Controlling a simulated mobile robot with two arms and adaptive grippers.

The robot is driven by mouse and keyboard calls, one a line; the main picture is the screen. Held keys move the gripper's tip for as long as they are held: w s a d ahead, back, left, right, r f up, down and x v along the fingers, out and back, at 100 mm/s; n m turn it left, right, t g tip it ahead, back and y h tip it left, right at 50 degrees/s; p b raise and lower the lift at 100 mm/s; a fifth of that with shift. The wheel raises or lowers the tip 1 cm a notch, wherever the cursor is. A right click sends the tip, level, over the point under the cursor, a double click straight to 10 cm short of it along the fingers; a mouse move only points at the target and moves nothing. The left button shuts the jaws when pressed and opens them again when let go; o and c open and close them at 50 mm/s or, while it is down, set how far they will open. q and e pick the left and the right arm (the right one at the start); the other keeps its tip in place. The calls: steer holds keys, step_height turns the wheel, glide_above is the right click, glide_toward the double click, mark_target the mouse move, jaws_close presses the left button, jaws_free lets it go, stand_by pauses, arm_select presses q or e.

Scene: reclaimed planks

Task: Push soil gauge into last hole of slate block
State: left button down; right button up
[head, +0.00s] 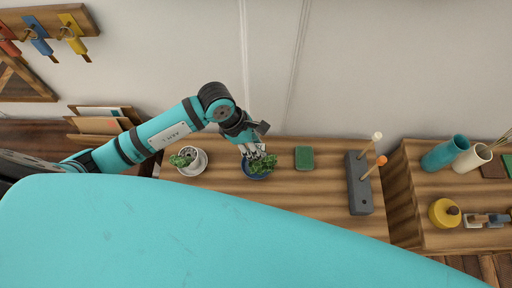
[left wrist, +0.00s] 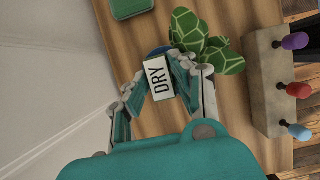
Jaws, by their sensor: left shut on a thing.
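The soil gauge (left wrist: 158,78) shows in the left wrist view as a white head marked DRY between my left gripper's fingers. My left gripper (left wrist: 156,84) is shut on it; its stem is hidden. In the head view my left gripper (head: 256,152) is over the leafy plant in the blue pot (head: 257,174). I cannot tell whether the stem is in the soil. The grey slate block (head: 358,190) stands farther right on the plank bench, with a white-topped and an orange-topped stick upright in it. My right gripper is not in view.
A green pad (head: 304,157) lies between pot and block. A white pot (head: 190,158) with a plant stands left. In the left wrist view a beige block (left wrist: 268,80) holds purple, red and blue-topped pegs. A side shelf (head: 430,235) at right holds vases and a yellow jar.

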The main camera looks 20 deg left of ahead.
arm_select(q)
step_height(320, 180, up, 9)
steer(key=shift+f+b, duration=0.15)
steer(key=shift+b, duration=0.6)
step_height(320, 180, up, 6)
steer(key=p, duration=0.2)
steer(key=shift+p, duration=0.4)
